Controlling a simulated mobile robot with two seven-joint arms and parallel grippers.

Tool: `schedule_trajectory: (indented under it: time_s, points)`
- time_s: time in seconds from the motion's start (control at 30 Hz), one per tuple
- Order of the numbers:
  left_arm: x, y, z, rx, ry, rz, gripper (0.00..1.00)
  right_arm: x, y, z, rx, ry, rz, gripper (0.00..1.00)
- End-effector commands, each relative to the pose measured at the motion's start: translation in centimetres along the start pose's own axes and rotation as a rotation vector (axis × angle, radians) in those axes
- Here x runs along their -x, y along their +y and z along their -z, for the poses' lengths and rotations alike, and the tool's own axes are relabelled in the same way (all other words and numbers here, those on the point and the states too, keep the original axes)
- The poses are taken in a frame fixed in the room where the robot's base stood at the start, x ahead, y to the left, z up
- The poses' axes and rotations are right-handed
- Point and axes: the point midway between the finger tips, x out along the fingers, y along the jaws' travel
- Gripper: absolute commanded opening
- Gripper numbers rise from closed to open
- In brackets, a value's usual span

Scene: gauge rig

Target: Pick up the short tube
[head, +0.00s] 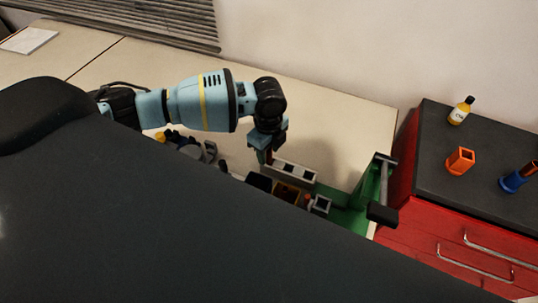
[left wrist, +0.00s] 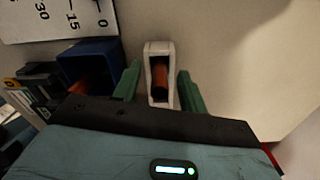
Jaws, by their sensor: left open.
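My left gripper (head: 266,152) is open and points down over the green rig in the head view. In the left wrist view its two green fingers (left wrist: 159,90) stand on either side of a pale, upright-looking square-edged piece (left wrist: 150,50). An orange-brown tube-like part (left wrist: 161,80) shows inside that piece, between the fingers; I see no grip on it. A blue square holder (left wrist: 92,48) beside it also has an orange-brown part (left wrist: 88,87) inside. I cannot tell for sure which part is the short tube. My right gripper is not in view.
A pale block with dark openings (head: 296,172) and a small grey square tube (head: 320,205) are at the green rig (head: 346,219). A numbered card (left wrist: 60,18) lies near.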

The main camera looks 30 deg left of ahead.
Motion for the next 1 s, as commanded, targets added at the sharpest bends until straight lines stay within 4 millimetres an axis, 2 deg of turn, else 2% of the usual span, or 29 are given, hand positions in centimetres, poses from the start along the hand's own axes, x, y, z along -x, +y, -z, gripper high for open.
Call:
schedule_trajectory:
  time_s: [0.1,0.37,0.67,1.0]
  points:
    - [-0.91,0.04,0.01,0.000,0.000,-0.002,0.42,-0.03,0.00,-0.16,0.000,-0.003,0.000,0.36]
    - [-1.00,0.02,0.01,0.000,0.000,-0.001,0.41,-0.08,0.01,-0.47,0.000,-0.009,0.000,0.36]
    - [-0.98,0.03,0.00,0.000,0.000,-0.001,0.02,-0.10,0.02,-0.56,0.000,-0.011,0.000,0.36]
    - [-0.65,-0.01,-0.01,0.000,0.000,0.001,0.00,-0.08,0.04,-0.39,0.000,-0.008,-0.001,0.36]
